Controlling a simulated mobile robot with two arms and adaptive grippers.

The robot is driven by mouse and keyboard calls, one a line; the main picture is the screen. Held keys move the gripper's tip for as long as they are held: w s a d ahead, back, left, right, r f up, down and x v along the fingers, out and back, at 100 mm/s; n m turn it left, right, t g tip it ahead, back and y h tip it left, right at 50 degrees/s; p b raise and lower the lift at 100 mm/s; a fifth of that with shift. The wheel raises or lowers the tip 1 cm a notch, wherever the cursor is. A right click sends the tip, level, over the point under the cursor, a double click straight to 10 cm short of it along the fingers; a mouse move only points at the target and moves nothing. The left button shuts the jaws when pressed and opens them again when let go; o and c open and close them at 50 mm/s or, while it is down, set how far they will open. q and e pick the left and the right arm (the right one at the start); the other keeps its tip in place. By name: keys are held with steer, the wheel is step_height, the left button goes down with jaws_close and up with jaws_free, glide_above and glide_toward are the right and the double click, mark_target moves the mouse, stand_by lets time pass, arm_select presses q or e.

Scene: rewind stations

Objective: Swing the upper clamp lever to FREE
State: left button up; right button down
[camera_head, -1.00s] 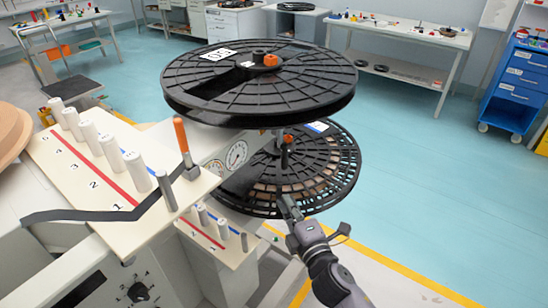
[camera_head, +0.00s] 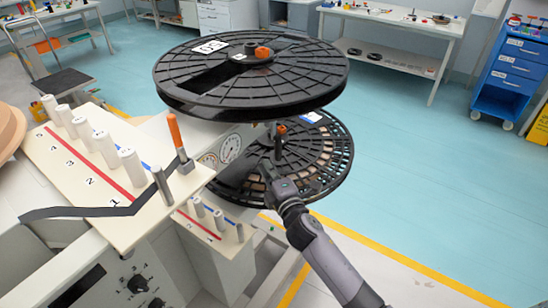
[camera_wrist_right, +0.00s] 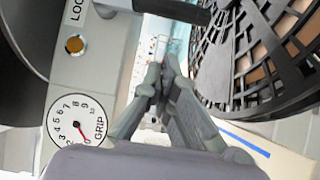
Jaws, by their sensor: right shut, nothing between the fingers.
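My right gripper (camera_head: 270,172) is in front of the lower reel (camera_head: 330,165), below the upper reel (camera_head: 300,100). Its fingers (camera_wrist_right: 163,78) are together and empty in the right wrist view. A dark bar (camera_wrist_right: 172,10) crosses the top of that view, ahead of the fingertips and apart from them in the picture; it may be the upper clamp lever. Beside it is a label (camera_wrist_right: 76,10) reading "LOC", cut off by the frame. An orange-handled lever (camera_head: 175,131) stands upright on the pegged panel; I cannot tell if it is a clamp lever. My left gripper is out of view.
The lower reel's slotted rim (camera_wrist_right: 222,65) is close on the right. White pegs (camera_head: 104,147) stand on the panel. The blue floor (camera_head: 430,190) at right is clear.

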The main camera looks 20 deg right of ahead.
mark_target(278, 149)
steer(key=w+d, duration=0.2)
steer(key=w, duration=0.1)
steer(key=shift+d, duration=0.3)
